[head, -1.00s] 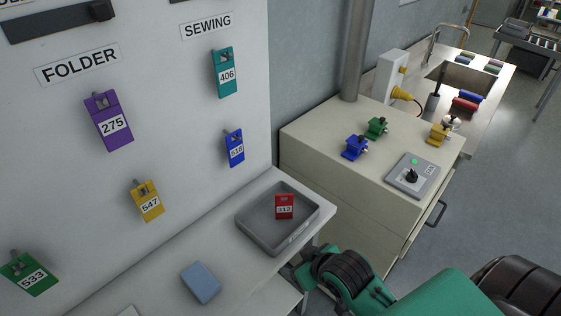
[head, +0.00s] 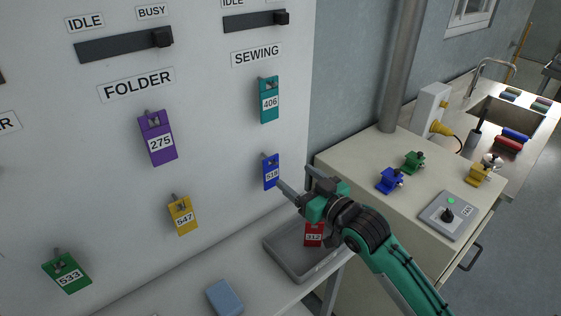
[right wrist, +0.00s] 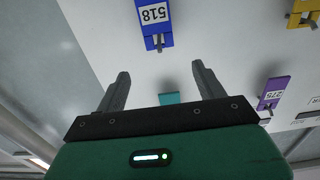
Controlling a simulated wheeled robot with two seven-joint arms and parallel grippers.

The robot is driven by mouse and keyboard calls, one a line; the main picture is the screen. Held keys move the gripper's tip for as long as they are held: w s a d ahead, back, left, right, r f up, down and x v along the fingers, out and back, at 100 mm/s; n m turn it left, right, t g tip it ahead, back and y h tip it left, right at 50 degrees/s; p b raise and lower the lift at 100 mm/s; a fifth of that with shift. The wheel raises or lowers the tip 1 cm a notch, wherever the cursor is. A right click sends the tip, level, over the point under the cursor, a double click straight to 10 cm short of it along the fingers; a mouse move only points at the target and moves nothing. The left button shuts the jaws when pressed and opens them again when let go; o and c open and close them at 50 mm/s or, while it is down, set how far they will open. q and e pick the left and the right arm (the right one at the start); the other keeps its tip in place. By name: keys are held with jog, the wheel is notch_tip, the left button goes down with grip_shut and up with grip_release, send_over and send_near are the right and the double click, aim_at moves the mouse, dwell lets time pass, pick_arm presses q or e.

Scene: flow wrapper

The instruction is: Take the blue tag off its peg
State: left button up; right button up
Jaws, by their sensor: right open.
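The blue tag (head: 271,173) numbered 518 hangs on its peg on the white board, below the teal tag. It also shows in the right wrist view (right wrist: 154,20) at the top, just beyond the fingertips, with its peg towards the gripper. My right gripper (head: 293,179) is open and empty, just to the right of the blue tag and in front of the board. In the right wrist view its two fingers (right wrist: 160,72) stand apart, with the tag clear of them. My left gripper is out of view.
A teal tag (head: 269,100), a purple tag (head: 157,138), a yellow tag (head: 182,215) and a green tag (head: 66,273) hang on the board. A grey tray (head: 283,263) with a red tag (head: 314,238) lies under my right arm. A light blue block (head: 224,297) is on the ledge.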

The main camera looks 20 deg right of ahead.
aim_at(275, 162)
jog(key=p+x, duration=0.2)
jog(key=x, duration=0.7)
jog(key=shift+s, duration=0.1)
jog(key=shift+w+a+f, duration=0.1)
jog(key=shift+w+a, duration=0.05)
jog(key=shift+w, duration=0.3)
jog(key=c, duration=1.1)
jog(key=shift+o, duration=0.2)
jog(key=shift+p, duration=0.3)
jog(key=shift+r+p, duration=0.5)
jog(key=shift+p, duration=0.05)
jog(key=shift+s, duration=0.15)
jog(key=p+v, duration=0.2)
jog(key=v, duration=0.6)
jog(key=shift+s, duration=0.35)
